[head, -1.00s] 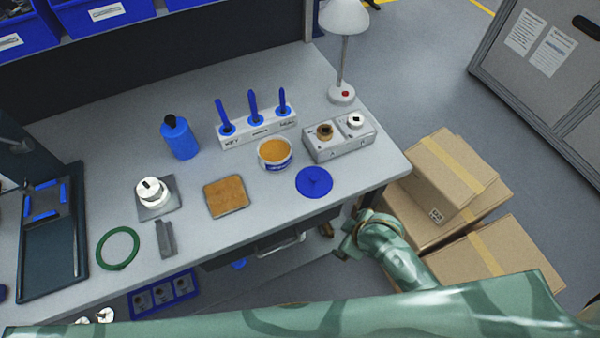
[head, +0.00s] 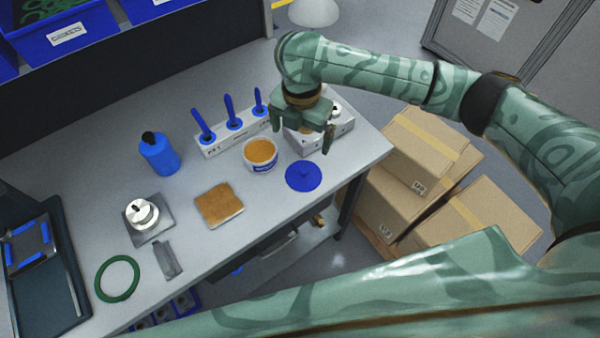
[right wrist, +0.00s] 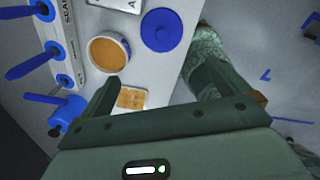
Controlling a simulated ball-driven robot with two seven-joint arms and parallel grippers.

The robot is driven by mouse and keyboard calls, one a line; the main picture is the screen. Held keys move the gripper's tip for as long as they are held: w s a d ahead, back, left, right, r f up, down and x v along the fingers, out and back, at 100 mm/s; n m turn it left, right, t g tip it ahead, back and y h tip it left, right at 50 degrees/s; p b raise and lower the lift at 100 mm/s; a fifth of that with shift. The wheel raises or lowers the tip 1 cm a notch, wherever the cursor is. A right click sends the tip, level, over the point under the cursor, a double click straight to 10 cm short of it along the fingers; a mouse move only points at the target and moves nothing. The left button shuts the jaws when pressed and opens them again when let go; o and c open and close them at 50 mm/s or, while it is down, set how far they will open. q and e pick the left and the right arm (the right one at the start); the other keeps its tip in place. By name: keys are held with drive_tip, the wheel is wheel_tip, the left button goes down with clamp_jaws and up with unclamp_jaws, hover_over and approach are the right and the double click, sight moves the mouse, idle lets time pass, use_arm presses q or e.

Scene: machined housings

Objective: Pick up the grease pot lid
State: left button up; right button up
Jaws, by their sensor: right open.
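The grease pot lid (head: 303,176) is a flat blue disc with a small knob, lying on the bench near its front right edge. It also shows in the right wrist view (right wrist: 161,30), beyond the fingers. The open grease pot (head: 261,156), white and blue with tan grease, stands just left of it and shows in the right wrist view (right wrist: 108,53). My right gripper (head: 304,145) is open and empty, above the bench just behind the lid and apart from it. My left gripper is not in view.
A grey block with fittings (head: 335,135) stands behind the lid, partly hidden by my right gripper. A rack of blue-handled tools (head: 235,134) and a blue bottle (head: 158,153) are further left. A brown pad (head: 219,204) lies left of the pot. Cardboard boxes (head: 426,150) stand beyond the bench's right end.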

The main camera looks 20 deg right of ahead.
drive_tip(key=b, duration=0.4)
hover_over(302, 172)
wheel_tip(302, 172, down, 11)
drive_tip(key=shift+w+r, duration=0.1)
wheel_tip(302, 172, down, 5)
drive_tip(key=b, duration=0.2)
drive_tip(key=shift+b, duration=0.3)
drive_tip(key=c, duration=0.7)
